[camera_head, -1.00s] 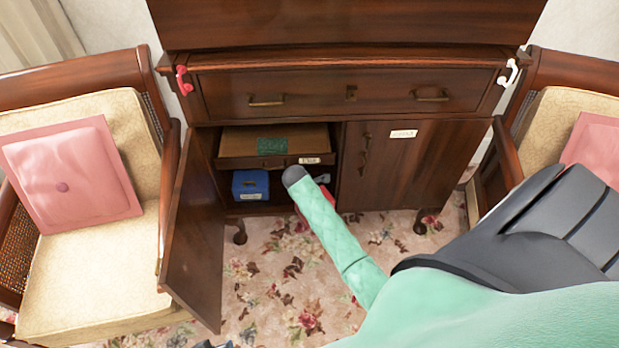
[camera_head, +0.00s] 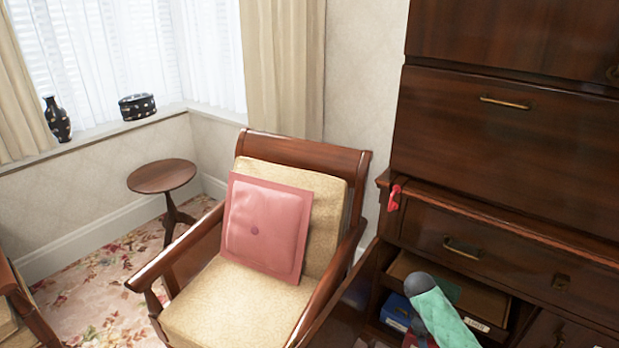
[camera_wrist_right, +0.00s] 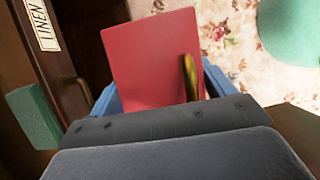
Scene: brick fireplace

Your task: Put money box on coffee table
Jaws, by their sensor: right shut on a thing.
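My right gripper (camera_wrist_right: 160,88) is shut on a red box (camera_wrist_right: 150,55) with a brass-coloured handle, which looks like the money box. The box shows as a flat red face between the blue fingers in the right wrist view. In the head view, only a small red patch (camera_head: 410,340) shows at the bottom edge, below my green-sleeved right arm, by the open cabinet. The rest of the box and the gripper are hidden or out of frame there. My left gripper is not in view. No clear coffee table shows; a small round wooden table (camera_head: 162,176) stands by the window.
A wooden armchair (camera_head: 252,305) with a pink cushion (camera_head: 267,226) stands left of the cabinet (camera_head: 510,150). The cabinet's open door is beside the chair. A blue box (camera_head: 397,311) sits inside. Floral carpet (camera_head: 105,262) is clear near the round table.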

